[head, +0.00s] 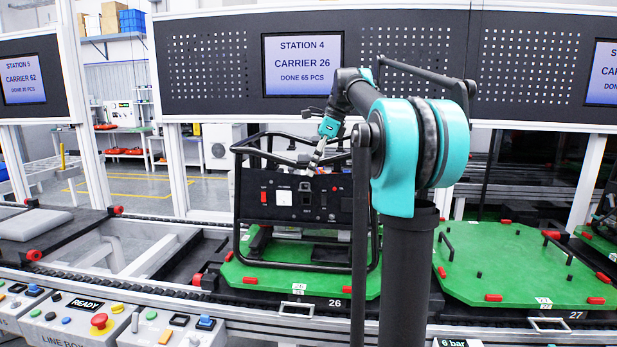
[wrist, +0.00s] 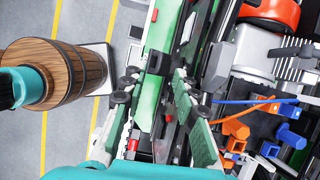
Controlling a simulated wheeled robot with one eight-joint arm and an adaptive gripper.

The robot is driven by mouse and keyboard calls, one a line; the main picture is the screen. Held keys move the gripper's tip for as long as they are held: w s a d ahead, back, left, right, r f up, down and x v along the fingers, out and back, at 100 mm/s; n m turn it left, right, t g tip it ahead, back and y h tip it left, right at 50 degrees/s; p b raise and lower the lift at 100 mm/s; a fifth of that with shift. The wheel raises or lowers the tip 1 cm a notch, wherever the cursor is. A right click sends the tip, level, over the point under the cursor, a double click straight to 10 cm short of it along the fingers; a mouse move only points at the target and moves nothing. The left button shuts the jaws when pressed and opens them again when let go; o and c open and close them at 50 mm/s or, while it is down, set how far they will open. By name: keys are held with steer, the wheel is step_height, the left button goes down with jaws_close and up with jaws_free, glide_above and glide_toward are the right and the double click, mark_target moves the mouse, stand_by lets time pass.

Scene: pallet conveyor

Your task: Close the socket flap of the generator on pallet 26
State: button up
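The generator (head: 306,200) stands on green pallet 26 (head: 255,278) inside a black tube frame. Its dark front panel has red switches, a white square (head: 284,198) and small dark fittings near the middle. I cannot make out for sure which of these is the socket flap, or how far open it is. My gripper (head: 315,164) points down at the panel's upper edge, near the middle fittings. I cannot tell whether it touches. In the wrist view my gripper (wrist: 155,86) has its two fingers apart, with no clear object held between them.
Pallet 27 (head: 510,262), green with small pegs and a handle, is at right. A control box (head: 75,322) with a red button stands at front left. Orange and blue parts (wrist: 255,120) show right in the wrist view. A brown wooden-looking cylinder (wrist: 75,75) is at left there.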

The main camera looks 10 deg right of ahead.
steer(key=shift+x, duration=1.85)
steer(key=shift+c, duration=0.4)
jaws_close()
